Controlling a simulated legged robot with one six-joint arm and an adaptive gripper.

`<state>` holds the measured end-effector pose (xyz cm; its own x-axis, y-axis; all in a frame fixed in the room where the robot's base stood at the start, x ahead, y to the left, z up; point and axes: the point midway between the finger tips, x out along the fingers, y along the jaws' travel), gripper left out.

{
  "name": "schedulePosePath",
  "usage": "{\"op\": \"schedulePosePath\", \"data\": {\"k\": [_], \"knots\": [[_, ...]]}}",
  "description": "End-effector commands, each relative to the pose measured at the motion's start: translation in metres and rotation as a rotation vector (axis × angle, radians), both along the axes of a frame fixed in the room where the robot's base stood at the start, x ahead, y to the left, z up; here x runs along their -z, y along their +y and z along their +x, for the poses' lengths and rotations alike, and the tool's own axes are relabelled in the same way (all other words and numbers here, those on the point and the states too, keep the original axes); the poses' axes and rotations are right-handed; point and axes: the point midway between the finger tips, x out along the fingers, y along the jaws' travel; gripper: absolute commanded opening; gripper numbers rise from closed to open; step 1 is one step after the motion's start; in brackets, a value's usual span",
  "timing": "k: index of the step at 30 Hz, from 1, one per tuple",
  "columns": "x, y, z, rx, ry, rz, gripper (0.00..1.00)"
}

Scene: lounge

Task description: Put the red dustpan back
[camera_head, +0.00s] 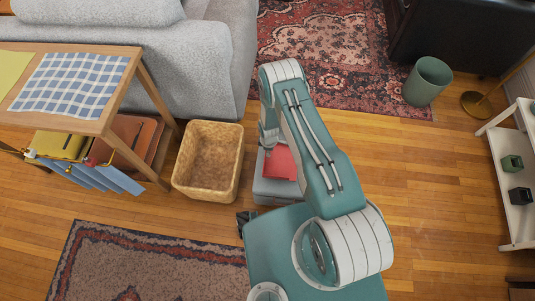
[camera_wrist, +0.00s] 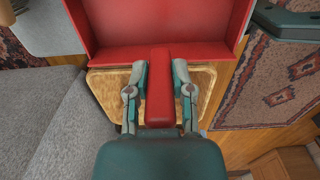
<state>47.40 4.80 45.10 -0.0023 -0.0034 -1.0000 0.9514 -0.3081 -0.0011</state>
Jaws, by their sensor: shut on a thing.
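The red dustpan (camera_head: 281,163) shows beside my arm in the head view, over a light grey box-like surface. In the wrist view its wide red pan (camera_wrist: 160,40) fills the top and its handle points toward my gripper (camera_wrist: 160,85). The two fingers are closed on either side of the handle. The dustpan is held, and the arm hides part of it in the head view. My fingers are mostly hidden there.
A wooden table (camera_head: 105,125), grey sofa (camera_head: 200,65) and green bin (camera_head: 428,80) stand around.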

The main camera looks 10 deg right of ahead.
Motion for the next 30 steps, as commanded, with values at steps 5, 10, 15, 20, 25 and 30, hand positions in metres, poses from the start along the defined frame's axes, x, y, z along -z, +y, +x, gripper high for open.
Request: {"op": "schedulePosePath", "data": {"k": [5, 10, 15, 20, 25, 30], "knots": [[0.021, 0.006, 0.001, 0.002, 0.002, 0.000, 0.00], [0.037, 0.006, 0.002, 0.002, 0.000, 0.000, 0.00], [0.038, 0.006, 0.002, 0.001, 0.000, 0.000, 0.00], [0.040, 0.006, 0.001, 0.001, 0.001, 0.000, 0.00], [0.039, 0.006, 0.001, 0.001, 0.001, 0.000, 0.65], [0.039, 0.006, 0.001, 0.001, 0.000, 0.000, 0.65]]}}
